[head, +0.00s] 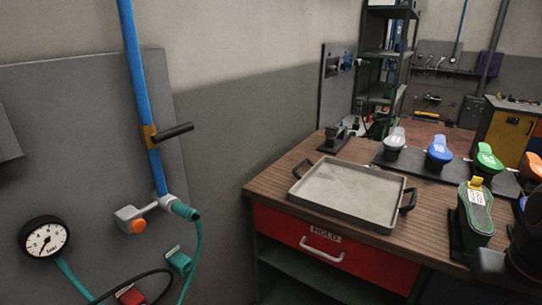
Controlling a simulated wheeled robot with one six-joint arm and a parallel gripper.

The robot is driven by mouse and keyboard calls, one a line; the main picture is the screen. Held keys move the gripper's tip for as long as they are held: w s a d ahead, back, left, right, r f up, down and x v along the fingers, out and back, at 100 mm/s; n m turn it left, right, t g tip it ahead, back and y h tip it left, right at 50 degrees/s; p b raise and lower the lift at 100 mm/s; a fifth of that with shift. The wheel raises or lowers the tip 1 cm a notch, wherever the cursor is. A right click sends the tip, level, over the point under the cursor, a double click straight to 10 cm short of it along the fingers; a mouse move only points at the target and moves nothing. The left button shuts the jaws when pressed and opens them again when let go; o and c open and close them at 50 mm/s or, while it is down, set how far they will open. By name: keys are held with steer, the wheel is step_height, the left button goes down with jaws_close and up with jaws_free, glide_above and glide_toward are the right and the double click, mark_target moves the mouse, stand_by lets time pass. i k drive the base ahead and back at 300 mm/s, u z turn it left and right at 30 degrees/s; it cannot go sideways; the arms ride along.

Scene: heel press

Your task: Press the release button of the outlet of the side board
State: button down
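A grey board (80,130) fills the left wall. A blue pipe (135,80) runs down it to an outlet with a grey body (165,203). An orange round button (138,226) shows on a grey block at the left of this outlet. A teal coupling (184,211) with a teal hose sits at the outlet's right. Another upright board (337,85) with fittings stands beyond the bench, seen nearly edge-on; its details are too small to tell. I cannot tell which is the side board. My gripper's fingertips are not in view.
A wooden bench (270,185) with a red drawer (290,236) stands at centre right. It bears a metal tray (340,215) and several shoe-shaped pieces. A gauge (44,239) and hoses are low on the left board. A dark part, perhaps mine, shows at the bottom right.

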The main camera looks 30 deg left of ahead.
mark_target(138, 225)
steer(key=u, duration=3)
steer(key=k, duration=0.1)
steer(key=z, duration=0.7)
